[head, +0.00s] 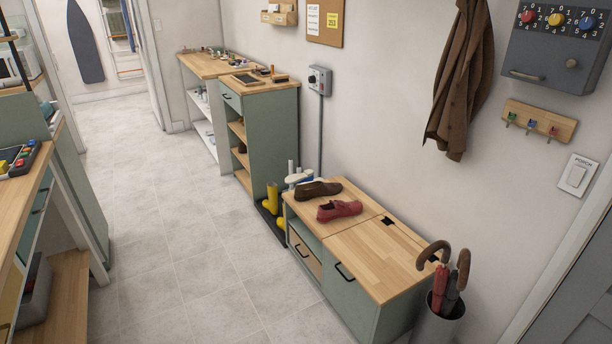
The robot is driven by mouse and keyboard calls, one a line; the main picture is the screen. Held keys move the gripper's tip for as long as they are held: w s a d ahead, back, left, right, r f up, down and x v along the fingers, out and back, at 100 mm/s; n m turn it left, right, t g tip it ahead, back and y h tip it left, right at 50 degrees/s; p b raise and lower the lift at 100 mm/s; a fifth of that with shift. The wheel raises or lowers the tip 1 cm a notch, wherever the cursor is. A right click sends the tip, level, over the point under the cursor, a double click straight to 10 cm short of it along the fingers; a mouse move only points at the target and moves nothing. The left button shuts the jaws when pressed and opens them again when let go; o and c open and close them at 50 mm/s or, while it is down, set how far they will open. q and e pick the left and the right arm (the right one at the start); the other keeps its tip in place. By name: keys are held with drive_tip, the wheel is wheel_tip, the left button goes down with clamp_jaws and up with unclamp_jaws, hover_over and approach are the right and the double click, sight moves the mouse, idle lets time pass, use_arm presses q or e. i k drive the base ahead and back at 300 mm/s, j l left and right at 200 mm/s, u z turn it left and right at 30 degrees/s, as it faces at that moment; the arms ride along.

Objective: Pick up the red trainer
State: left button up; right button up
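The red trainer (340,209) lies on the wooden top of a low green bench (364,262), near the bench's far end. A dark brown shoe (318,192) lies just behind it, close to the wall. Neither of my grippers shows in the head view, and nothing is seen touching the trainer.
Yellow boots (273,199) stand on the floor beyond the bench. An umbrella stand (438,319) with umbrellas is at the bench's near end. A green shelf cabinet (262,132) stands farther along the wall. A wooden counter (20,205) is at left. The tiled floor (190,240) between is clear.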

sight(335, 209)
drive_tip(key=i+j+u, duration=0.15)
drive_tip(key=i, duration=0.35)
drive_tip(key=i+j+u, duration=0.15)
drive_tip(key=i, duration=0.3)
